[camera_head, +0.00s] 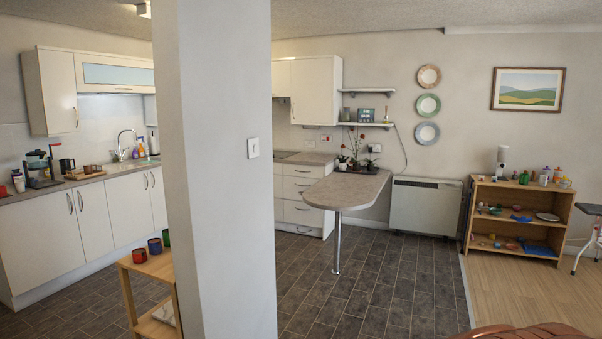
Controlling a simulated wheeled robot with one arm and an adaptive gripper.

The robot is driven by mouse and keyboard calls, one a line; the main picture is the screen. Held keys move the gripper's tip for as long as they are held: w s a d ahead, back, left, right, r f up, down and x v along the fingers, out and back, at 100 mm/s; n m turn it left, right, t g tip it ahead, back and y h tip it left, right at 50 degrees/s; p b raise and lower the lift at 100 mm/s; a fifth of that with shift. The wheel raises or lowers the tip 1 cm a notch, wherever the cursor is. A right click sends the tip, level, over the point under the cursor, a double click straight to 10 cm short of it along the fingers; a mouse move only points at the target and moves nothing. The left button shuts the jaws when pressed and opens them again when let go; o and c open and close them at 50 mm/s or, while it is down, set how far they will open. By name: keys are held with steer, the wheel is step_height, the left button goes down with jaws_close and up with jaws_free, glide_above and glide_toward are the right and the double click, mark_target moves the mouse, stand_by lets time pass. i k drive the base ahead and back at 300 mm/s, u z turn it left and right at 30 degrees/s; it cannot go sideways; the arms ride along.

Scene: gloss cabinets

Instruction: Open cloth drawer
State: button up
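A white drawer unit (297,198) stands under the worktop behind the pillar, at the middle of the view. Its stacked drawers have metal handles and look shut. I cannot tell which drawer is the cloth drawer, and no cloth shows in them. My gripper is not in view.
A wide white pillar (222,190) stands close in front. A wooden shelf stand (150,268) is left of it. The rounded peninsula counter (345,188) rests on a metal leg. Dark tiled floor (385,290) is clear right of the pillar. A reddish-brown object (530,332) is at bottom right.

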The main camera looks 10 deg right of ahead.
mark_target(310, 167)
steer(key=z, duration=0.45)
steer(key=k, duration=0.55)
steer(key=z, duration=0.6)
steer(key=i, duration=0.75)
steer(key=u, duration=0.35)
steer(key=i, duration=1.75)
steer(key=u, duration=0.55)
steer(key=i, duration=1.9)
steer(key=u, duration=0.5)
steer(key=i, duration=2.25)
steer(key=u, duration=0.3)
steer(key=i, duration=2.95)
steer(key=u, duration=0.05)
